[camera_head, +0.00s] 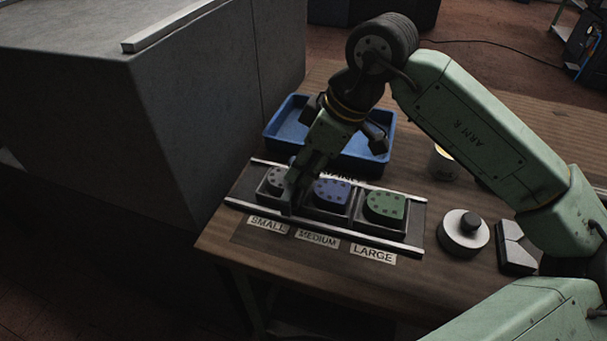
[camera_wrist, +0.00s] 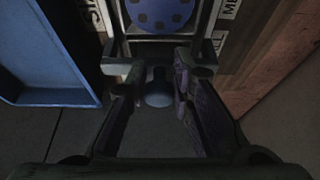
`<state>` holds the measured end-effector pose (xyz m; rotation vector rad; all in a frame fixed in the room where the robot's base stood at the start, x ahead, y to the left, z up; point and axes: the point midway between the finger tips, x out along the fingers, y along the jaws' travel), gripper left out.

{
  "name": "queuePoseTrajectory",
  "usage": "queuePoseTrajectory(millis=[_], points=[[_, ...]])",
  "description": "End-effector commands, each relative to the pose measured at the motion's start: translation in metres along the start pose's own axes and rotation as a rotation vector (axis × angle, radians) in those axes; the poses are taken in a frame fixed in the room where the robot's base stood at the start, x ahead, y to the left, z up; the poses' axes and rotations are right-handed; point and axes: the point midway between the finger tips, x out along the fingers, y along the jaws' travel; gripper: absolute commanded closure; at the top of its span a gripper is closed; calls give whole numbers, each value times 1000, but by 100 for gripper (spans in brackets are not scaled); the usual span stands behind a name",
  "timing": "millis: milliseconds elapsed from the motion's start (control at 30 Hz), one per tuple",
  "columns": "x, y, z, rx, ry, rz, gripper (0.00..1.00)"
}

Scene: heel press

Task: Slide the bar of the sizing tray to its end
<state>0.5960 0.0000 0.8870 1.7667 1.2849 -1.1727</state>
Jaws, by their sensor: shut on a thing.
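The sizing tray (camera_head: 385,241) lies on the wooden table, with pale rails and labels SMALL, MEDIUM and LARGE along its front. A grey heel piece (camera_head: 276,182), a blue one (camera_head: 332,191) and a green one (camera_head: 385,206) sit in its compartments. My gripper (camera_head: 297,185) reaches down between the grey and blue pieces and hides part of the tray. In the wrist view, the dark crosswise bar (camera_wrist: 115,66) lies at my fingertips, just short of the blue piece (camera_wrist: 160,14). My fingers are shut on the bar; their exact contact is dark.
A blue bin (camera_head: 283,125) stands just behind the tray. A large grey block (camera_head: 190,120) rises close at the left. A round grey puck with a knob (camera_head: 463,236), a dark block (camera_head: 515,250) and a pale cup (camera_head: 442,163) stand at the right.

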Motion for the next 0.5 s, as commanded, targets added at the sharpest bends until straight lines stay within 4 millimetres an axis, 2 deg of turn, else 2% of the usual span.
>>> queuePoseTrajectory(millis=[267,500], points=[[0,1,0,2,1,3,99],[5,2,-13,0,2,4,99]])
